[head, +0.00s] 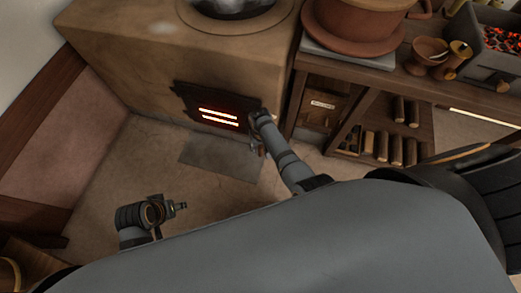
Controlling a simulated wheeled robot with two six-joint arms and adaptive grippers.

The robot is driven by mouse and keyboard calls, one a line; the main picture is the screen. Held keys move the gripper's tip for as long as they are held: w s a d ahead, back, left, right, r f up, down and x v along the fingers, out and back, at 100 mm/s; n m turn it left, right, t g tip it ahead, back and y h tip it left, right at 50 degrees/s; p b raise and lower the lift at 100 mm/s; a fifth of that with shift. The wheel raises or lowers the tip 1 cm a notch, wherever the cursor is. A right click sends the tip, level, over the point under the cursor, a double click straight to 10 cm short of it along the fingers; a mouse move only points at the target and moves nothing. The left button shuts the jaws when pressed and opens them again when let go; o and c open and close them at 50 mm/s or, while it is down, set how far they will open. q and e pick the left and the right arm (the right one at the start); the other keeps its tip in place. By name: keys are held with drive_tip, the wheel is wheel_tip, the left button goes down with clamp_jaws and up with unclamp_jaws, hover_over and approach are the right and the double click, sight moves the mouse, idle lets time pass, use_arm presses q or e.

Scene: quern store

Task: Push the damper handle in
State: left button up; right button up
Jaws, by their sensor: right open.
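A clay stove (180,55) stands at the back left. Its dark metal firebox door (190,97) has two glowing slots. I cannot make out a damper handle; it may be hidden behind my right arm or too small to tell. My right gripper (257,147) is open, small in the picture, in front of the door's right end. I cannot tell whether it touches anything. My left gripper (180,206) is low on the left, over the floor, well away from the stove; its jaws are too small to read.
A grey floor plate (220,158) lies before the stove. To the right, a wooden bench (420,84) holds a big clay pot (352,25), small cups and a tray of embers (500,40). Logs (396,150) are stacked below it.

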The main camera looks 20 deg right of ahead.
drive_tip(key=shift+f, duration=0.15)
clamp_jaws()
idle(0.4)
drive_tip(key=w+d, duration=0.1)
drive_tip(key=w+d+b, duration=0.1)
drive_tip(key=w, duration=0.1)
drive_tip(key=shift+w+d, duration=0.1)
drive_tip(key=shift+w, duration=0.2)
unclamp_jaws()
